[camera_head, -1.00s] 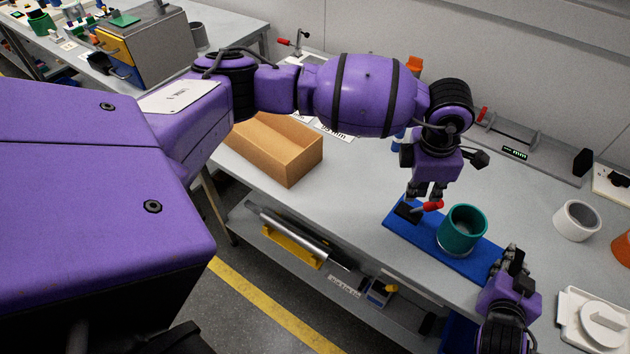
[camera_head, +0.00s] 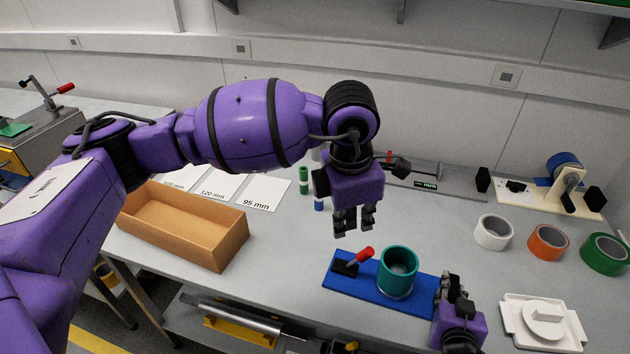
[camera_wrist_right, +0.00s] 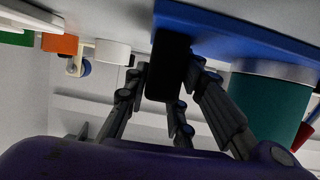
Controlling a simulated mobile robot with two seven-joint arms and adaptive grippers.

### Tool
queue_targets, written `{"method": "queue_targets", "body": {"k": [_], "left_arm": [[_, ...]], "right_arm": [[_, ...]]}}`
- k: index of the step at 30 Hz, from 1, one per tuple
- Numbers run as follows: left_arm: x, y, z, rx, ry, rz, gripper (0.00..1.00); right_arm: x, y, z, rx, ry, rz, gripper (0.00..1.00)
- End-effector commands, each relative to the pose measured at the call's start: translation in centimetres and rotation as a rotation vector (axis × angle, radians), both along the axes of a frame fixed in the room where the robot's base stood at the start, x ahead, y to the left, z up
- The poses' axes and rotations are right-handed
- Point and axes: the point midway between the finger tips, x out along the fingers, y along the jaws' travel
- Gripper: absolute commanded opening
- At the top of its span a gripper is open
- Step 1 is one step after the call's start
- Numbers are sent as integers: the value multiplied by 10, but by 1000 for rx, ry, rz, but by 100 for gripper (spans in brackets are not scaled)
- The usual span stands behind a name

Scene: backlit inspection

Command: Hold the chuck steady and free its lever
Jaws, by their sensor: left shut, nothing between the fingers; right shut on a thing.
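The chuck is a blue base (camera_head: 345,287) on the grey bench with a teal cup (camera_head: 397,268) on it. Its lever (camera_head: 362,257), with a red grip, rises at a tilt from a black block at the left end. My left gripper (camera_head: 354,228) is shut and empty above and behind the lever, apart from it. My right gripper (camera_head: 451,290) is shut at the base's right end. In the right wrist view its fingers close on a black block (camera_wrist_right: 168,70) beside the blue base. That block is mostly hidden in the head view.
An open cardboard box (camera_head: 190,230) stands at the left. White, orange and green rolls (camera_head: 548,242) stand at the right, behind a white plate with a round knob (camera_head: 545,320). A grey gauge (camera_head: 425,184) lies at the back. Bench front of the chuck is clear.

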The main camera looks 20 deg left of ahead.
Motion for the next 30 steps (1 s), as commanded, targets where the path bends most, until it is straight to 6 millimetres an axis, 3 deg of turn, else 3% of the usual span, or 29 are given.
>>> {"method": "queue_targets", "body": {"k": [5,6,10,22,26,30], "left_arm": [[0,0,-2,0,4,0,0],[0,0,-2,0,4,0,0],[0,0,-2,0,4,0,0],[0,0,-2,1,3,1,0],[0,0,-2,0,2,1,0],[0,0,-1,0,2,1,0]], "right_arm": [[-3,-2,-7,-4,15,-3,0],[-3,-2,-7,-4,15,-3,28],[-2,-1,-6,-3,13,-3,45],[-5,0,-3,0,9,-1,45],[-20,1,4,1,7,-1,45],[-47,3,16,2,6,-2,45]]}}
